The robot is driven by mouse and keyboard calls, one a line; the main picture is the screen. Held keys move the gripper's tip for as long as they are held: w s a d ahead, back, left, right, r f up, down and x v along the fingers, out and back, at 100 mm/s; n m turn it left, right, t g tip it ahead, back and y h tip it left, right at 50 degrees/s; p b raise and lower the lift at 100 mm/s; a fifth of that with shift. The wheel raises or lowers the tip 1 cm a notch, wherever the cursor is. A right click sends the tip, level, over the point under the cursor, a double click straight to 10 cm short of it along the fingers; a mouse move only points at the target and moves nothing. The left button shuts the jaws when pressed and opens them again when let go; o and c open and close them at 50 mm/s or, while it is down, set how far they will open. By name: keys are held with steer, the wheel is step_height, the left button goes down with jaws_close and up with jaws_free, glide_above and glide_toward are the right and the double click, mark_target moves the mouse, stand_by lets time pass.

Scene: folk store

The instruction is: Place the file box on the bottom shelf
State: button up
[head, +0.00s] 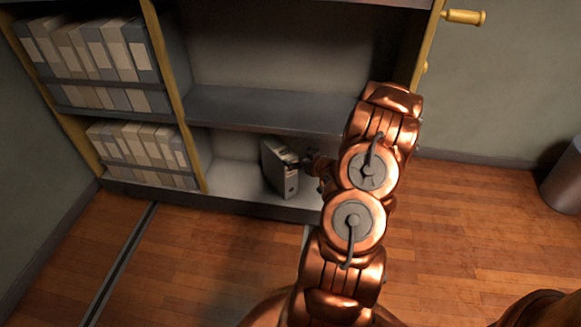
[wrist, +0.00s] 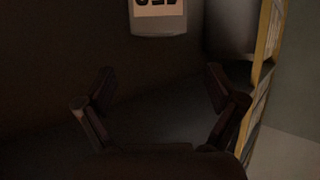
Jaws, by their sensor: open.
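The grey file box (head: 278,168) stands on the bottom shelf (head: 232,180), tilted in the head view, with its narrow face toward the front. My gripper (head: 312,163) is just right of it at shelf height, partly hidden by my copper arm. In the wrist view the fingers of my gripper (wrist: 160,90) are spread open with nothing between them. The lower end of the file box (wrist: 159,18), with part of a dark-lettered label, shows beyond the fingertips, apart from them. The rest of the box is cut off at the top.
Rows of binders (head: 148,150) fill the left bay, behind a yellow post (head: 174,95). The middle shelf (head: 270,110) above the box is empty. A yellow post (wrist: 262,65) also shows in the wrist view. A dark bin (head: 564,180) stands far right; the wooden floor is clear.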

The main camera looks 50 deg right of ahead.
steer(key=s+a+r+n+g, duration=0.1)
steer(key=s+a+r+g, duration=0.2)
steer(key=a+r+g, duration=0.5)
steer(key=s+a+r+g, duration=0.2)
steer(key=s+a+r, duration=0.15)
steer(key=a, duration=0.75)
steer(key=s+a+r+g+y, duration=0.1)
steer(key=s+a+r+g, duration=0.1)
steer(key=s+a, duration=0.5)
steer(key=s+a+r+g, duration=0.2)
steer(key=s+a+r, duration=0.3)
steer(key=s+a, duration=0.2)
steer(key=s+a+r+n+g+y, duration=0.1)
steer(key=s+a+r+g, duration=0.2)
steer(key=s+a, duration=0.5)
steer(key=s+r, duration=0.1)
steer(key=s, duration=0.2)
steer(key=shift+r+y, duration=0.25)
steer(key=shift+y, duration=0.05)
steer(key=shift+w+a, duration=0.1)
